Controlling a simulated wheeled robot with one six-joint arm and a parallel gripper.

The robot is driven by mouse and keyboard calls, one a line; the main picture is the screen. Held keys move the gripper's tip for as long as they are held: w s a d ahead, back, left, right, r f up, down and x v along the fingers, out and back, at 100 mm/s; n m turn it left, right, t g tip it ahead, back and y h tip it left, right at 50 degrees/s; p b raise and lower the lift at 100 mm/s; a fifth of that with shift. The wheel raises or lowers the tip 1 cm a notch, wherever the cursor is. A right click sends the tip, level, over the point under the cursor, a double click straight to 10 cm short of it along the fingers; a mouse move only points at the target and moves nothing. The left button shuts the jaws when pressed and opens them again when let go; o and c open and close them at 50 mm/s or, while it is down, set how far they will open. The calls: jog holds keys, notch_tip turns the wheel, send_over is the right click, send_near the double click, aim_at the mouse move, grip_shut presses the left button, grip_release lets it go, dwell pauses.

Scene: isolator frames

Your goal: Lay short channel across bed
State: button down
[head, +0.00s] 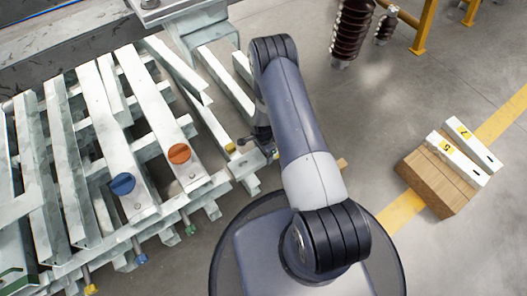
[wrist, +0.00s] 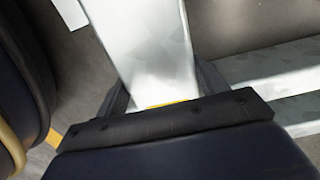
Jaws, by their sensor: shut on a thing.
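My gripper (head: 257,140) is at the right edge of the bed, low beside its steelwork. In the wrist view my gripper (wrist: 160,90) is shut on a short channel (wrist: 150,45), a pale galvanised piece with a yellow label at the jaws. In the head view the held channel (head: 209,122) seems to reach up and left from the gripper, its yellow-marked end by the jaws. The bed (head: 205,190) is a lattice of galvanised channels at left. I cannot tell whether the held channel touches the bed.
Two short channels labelled 7 (head: 470,147) and 5 (head: 452,159) lie on a wooden block (head: 428,182) at right. An orange disc (head: 179,153) and a blue disc (head: 122,184) sit on bed channels. Brown insulators (head: 352,30) stand near a yellow frame (head: 418,35). Floor between is clear.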

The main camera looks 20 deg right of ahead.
jog(key=shift+f+b, duration=0.45)
jog(key=shift+b, duration=0.1)
jog(key=shift+c, duration=1.1)
grip_release()
jog(key=shift+r, duration=0.15)
jog(key=shift+r+p, duration=0.6)
jog(key=shift+p, duration=0.25)
notch_tip(320, 180, up, 7)
jog(key=shift+p, duration=1.25)
